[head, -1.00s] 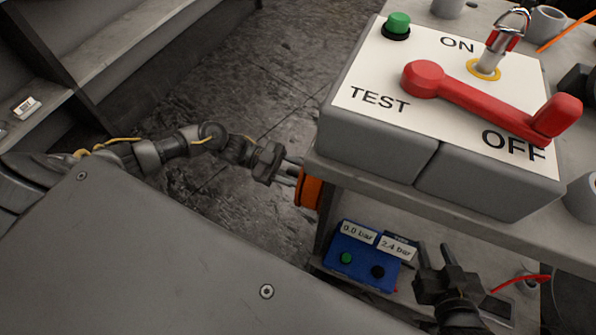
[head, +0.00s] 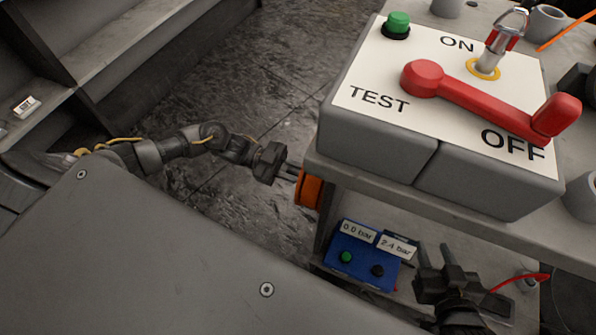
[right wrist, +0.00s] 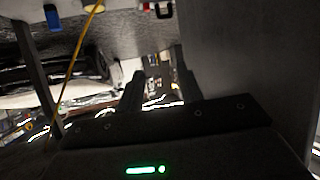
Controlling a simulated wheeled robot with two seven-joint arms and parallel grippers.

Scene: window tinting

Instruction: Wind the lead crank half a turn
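An orange round reel or wheel (head: 309,190) sits at the left side of the bench, below its top. It is the only crank-like part by my left gripper, but no crank handle can be made out. My left gripper (head: 294,172) reaches it from the left, with its fingertips at or very near its face. The picture is too small to tell whether the fingers are closed on anything. My right gripper (head: 436,252) is open and empty in front of the bench's lower shelf. Its spread fingers also show in the right wrist view (right wrist: 160,88).
A grey switch box on the bench carries a red lever (head: 490,105), a green button (head: 398,22) and a padlock (head: 507,32). A blue gauge box (head: 362,258) reading 0.0 bar and 2.4 bar stands below. Open floor (head: 270,80) lies left of the bench.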

